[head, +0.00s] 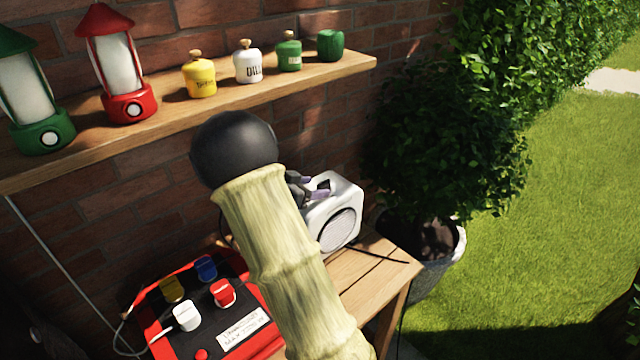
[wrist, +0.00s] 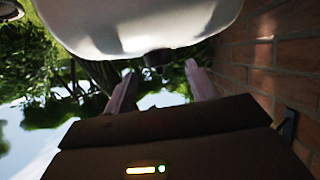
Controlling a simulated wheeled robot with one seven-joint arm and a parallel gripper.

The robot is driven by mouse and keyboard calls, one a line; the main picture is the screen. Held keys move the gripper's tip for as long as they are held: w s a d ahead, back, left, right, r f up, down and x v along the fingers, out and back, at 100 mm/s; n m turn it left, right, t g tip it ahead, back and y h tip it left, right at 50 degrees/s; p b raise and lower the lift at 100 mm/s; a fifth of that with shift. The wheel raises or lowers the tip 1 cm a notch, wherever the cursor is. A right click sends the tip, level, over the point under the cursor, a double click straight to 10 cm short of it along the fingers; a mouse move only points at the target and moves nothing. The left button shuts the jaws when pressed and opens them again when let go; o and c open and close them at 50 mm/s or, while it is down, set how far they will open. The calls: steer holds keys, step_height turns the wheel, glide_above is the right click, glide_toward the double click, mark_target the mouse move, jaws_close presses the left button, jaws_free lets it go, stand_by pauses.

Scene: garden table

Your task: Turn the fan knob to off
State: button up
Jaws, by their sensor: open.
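A white box-shaped device with a round grille (head: 338,228), which looks like the fan, stands on the wooden table. My gripper (head: 314,188) is at its upper left side, with purple fingers apart. In the wrist view the white body (wrist: 150,25) fills the top. A small dark part (wrist: 157,58), which may be the knob, protrudes from its edge. It appears between the two fingertips of my open gripper (wrist: 161,76); I cannot tell whether they touch it. The knob's setting cannot be read, and my arm hides part of the device's left side in the head view.
A red-framed panel (head: 240,340) with yellow, blue, white and red knobs lies left of my arm. A shelf (head: 165,118) above holds lanterns and several jars. A brick wall (head: 95,215) is behind. A potted bush (head: 440,150) stands right of the table.

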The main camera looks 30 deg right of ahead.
mark_target(319, 186)
steer(key=shift+x, duration=1.65)
steer(key=c, duration=1)
